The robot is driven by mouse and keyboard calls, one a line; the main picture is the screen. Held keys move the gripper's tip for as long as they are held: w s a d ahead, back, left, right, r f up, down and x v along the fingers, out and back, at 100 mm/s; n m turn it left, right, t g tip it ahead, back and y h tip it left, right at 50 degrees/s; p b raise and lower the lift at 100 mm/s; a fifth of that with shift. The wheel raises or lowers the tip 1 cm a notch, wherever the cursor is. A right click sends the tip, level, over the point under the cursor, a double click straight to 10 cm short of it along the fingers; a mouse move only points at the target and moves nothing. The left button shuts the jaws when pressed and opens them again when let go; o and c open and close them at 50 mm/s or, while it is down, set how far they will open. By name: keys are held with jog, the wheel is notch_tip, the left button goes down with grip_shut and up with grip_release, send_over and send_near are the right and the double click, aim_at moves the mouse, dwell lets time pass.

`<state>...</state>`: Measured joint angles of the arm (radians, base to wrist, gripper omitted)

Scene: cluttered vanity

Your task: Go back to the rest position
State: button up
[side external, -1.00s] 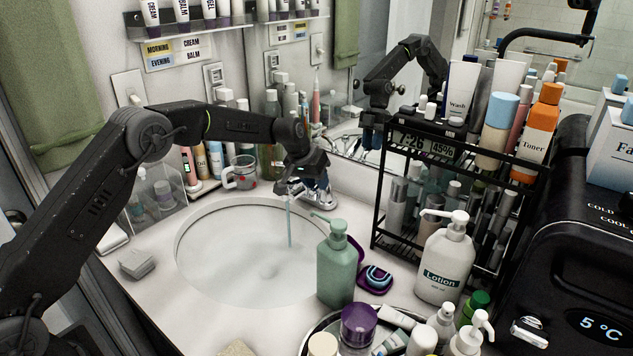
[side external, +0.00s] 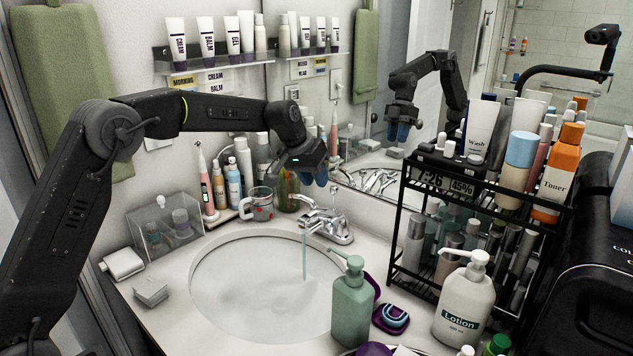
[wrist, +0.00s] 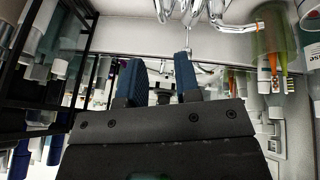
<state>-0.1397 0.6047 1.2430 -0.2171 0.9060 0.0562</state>
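My gripper (side external: 314,176) hangs in the air above and behind the faucet (side external: 328,222), clear of it. Its blue fingers point downward in the side view. In the wrist view my gripper (wrist: 158,66) has its two blue fingers spread apart with nothing held between them. The faucet's chrome parts show at the top of the wrist view (wrist: 190,14). A stream of water runs from the spout into the round white sink (side external: 215,260).
A black rack (side external: 395,245) of bottles stands to the right. A green pump bottle (side external: 352,305) and lotion bottle (side external: 464,305) stand in front. A glass mug (side external: 258,204) and bottles line the wall below a tube shelf (side external: 215,60). The mirror (side external: 385,90) reflects my arm.

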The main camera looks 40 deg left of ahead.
jog(key=s+d+r, duration=0.1)
jog(key=s+r, duration=0.2)
jog(key=s, duration=0.4)
jog(key=s+d+r+m, duration=0.1)
jog(key=s+d+r, duration=0.15)
jog(key=s, duration=0.35)
jog(key=s+d+r, duration=0.1)
jog(key=s+r, duration=0.2)
jog(key=s, duration=0.4)
jog(key=s+f, duration=0.2)
jog(key=s, duration=0.7)
jog(key=s+d+f+m+y, duration=0.1)
jog(key=s+f, duration=0.2)
jog(key=s, duration=0.7)
jog(key=shift+f+t, duration=0.2)
jog(key=shift+t, duration=0.2)
